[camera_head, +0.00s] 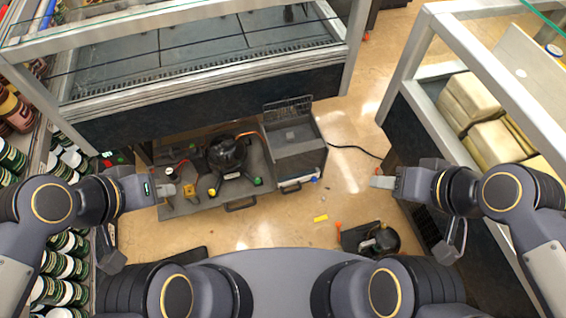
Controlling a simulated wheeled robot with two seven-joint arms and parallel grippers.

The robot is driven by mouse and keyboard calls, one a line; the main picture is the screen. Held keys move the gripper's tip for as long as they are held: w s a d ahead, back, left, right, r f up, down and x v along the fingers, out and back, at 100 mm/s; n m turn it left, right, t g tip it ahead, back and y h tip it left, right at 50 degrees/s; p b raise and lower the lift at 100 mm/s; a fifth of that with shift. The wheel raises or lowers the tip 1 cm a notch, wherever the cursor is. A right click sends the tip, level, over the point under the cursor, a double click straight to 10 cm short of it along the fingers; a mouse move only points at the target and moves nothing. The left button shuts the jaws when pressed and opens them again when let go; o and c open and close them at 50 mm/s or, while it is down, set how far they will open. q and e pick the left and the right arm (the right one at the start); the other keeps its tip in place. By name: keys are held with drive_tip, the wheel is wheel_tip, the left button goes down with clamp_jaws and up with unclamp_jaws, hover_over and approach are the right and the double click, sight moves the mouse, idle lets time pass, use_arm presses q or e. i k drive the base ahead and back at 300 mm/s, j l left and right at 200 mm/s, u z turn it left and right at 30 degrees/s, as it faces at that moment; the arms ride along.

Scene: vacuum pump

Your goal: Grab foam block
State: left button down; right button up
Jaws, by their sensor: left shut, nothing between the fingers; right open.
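I cannot tell for sure which thing is the foam block. A small flat yellow piece (320,217) lies on the floor in the middle, apart from both grippers. Large cream blocks (468,102) sit in the case at the right. A small grey piece (291,135) lies in the open box. My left gripper (168,188) is shut and empty, over the left end of the low grey platform. My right gripper (380,181) is open and empty, above the floor beside the right case.
The low grey platform (217,201) carries a black pump (227,154) and small tools. The open grey box (297,152) stands at its right end. A dark device (371,239) lies on the floor. Jars (12,157) line the left shelf. A glass-topped case (200,60) stands behind.

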sight(290, 138)
drive_tip(key=i+u, duration=0.55)
drive_tip(key=u, duration=0.2)
drive_tip(key=i+l+u, duration=0.2)
drive_tip(key=u, duration=0.15)
